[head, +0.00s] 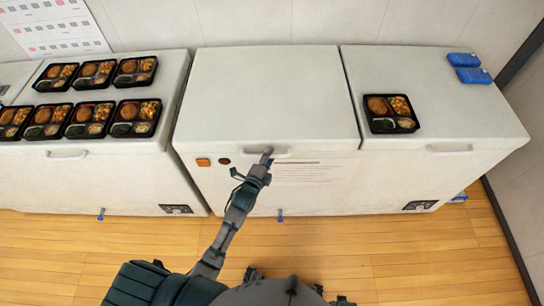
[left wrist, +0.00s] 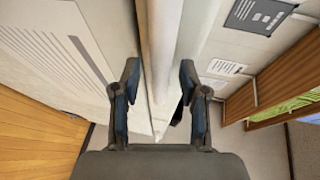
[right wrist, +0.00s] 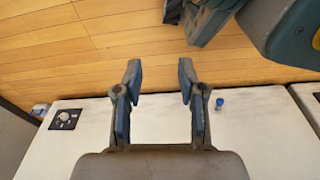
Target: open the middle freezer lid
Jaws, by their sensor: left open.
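The middle freezer lid (head: 268,95) is white, bare and lies closed. Its handle (head: 284,154) is a pale bar on the front edge. My left gripper (head: 267,155) is at the left part of this handle. In the left wrist view the fingers of my left gripper (left wrist: 158,70) are open, one on each side of a long white bar (left wrist: 161,40); I cannot tell whether they touch it. My right gripper (right wrist: 159,70) is open and empty in the right wrist view, near a white freezer front; it does not show in the head view.
Several bento trays (head: 93,73) cover the left freezer lid (head: 172,80). One bento tray (head: 391,113) and two blue packs (head: 468,68) lie on the right lid (head: 450,105). The wooden floor (head: 350,250) in front is mostly clear. A wall stands behind the freezers.

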